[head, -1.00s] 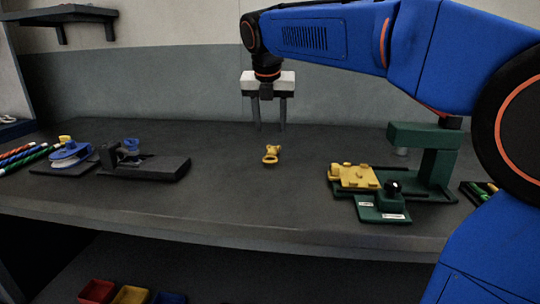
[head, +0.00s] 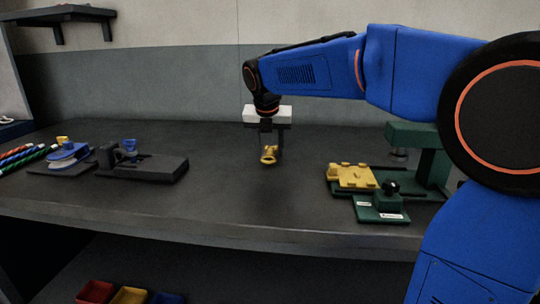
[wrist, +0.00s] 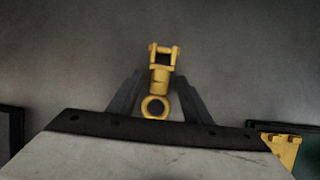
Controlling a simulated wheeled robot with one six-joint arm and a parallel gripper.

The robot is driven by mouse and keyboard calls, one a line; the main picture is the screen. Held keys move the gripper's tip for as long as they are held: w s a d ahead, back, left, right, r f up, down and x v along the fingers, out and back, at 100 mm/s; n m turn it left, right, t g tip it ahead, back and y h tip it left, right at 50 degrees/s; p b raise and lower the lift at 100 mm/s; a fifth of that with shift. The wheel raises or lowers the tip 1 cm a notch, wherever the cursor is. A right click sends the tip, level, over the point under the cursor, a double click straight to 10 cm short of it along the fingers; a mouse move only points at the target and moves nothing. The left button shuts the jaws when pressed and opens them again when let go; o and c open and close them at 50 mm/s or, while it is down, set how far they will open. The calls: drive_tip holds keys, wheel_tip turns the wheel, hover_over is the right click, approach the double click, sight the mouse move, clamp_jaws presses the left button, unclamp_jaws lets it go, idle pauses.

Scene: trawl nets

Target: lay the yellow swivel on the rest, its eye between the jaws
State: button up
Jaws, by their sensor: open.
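The yellow swivel (head: 269,155) is on the bare middle of the table. In the wrist view the swivel (wrist: 160,80) has its round eye toward my gripper's body and its forked end away. My gripper (head: 267,154) is lowered over it with fingers apart, one on each side. In the wrist view my gripper (wrist: 158,84) shows gaps between the fingers and the swivel. A black fixture (head: 165,168) with a raised block and a blue part stands at left. A green stand (head: 433,168) carries a yellow plate (head: 352,176) at right. I cannot tell which holds the rest and jaws.
A blue round item on a dark base (head: 68,157) and several coloured rods (head: 22,156) lie at far left. Red, yellow and blue bins (head: 130,296) sit below the table's front edge. The table between the two fixtures is otherwise clear.

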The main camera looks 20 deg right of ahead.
clamp_jaws()
drive_tip(key=shift+r, duration=0.1)
idle(0.4)
